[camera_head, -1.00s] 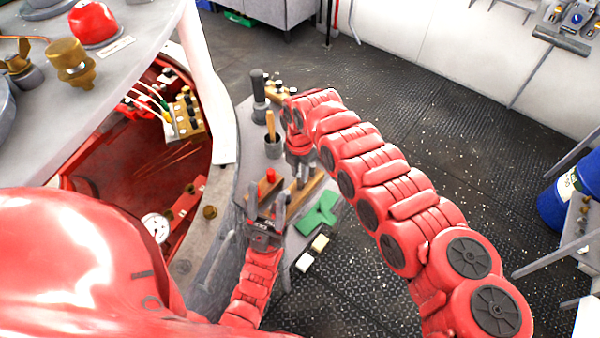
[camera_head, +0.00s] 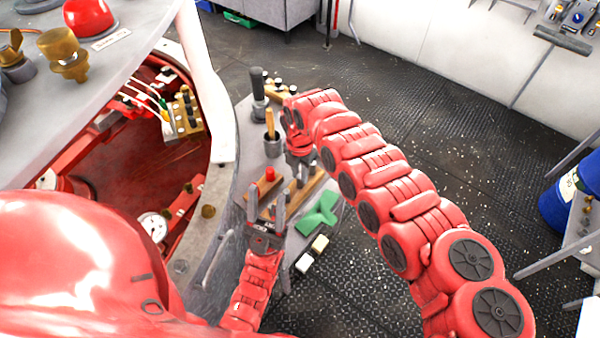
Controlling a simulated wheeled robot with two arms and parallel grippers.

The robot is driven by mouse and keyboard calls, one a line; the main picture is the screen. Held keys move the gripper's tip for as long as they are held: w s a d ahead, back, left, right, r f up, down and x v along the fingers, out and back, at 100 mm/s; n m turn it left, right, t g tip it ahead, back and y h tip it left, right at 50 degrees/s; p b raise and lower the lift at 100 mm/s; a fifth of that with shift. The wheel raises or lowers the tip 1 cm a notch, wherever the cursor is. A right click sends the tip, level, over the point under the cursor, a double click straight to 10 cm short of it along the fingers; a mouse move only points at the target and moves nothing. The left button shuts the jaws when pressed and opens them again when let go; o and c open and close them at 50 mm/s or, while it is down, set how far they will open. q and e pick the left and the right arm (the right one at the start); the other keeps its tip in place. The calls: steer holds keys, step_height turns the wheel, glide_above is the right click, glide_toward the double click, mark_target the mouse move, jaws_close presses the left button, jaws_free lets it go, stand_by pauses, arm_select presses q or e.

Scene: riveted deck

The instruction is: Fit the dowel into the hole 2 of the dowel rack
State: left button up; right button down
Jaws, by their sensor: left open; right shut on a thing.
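A wooden bar (camera_head: 311,186), which looks like the dowel rack, lies on the narrow grey worktop. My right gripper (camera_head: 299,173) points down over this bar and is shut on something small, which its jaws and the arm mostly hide. I cannot make out the dowel clearly, nor whether it is in a hole. Hole 2 cannot be told apart. My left gripper (camera_head: 266,207) is open and empty, its fingers pointing up beside a wooden block with a red knob (camera_head: 270,174), left of the rack.
A grey cup (camera_head: 272,147) with a wooden stick, a dark upright cylinder (camera_head: 258,87) and another pegged wooden piece (camera_head: 282,90) stand behind. A red-lined opening (camera_head: 130,165) is at left.

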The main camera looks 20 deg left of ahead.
steer(key=c, duration=0.6)
jaws_free()
steer(key=shift+c, duration=0.2)
steer(key=shift+w+r, duration=0.15)
steer(key=shift+r, duration=0.35)
step_height(320, 180, up, 16)
steer(key=b, duration=0.5)
steer(key=shift+r, duration=0.2)
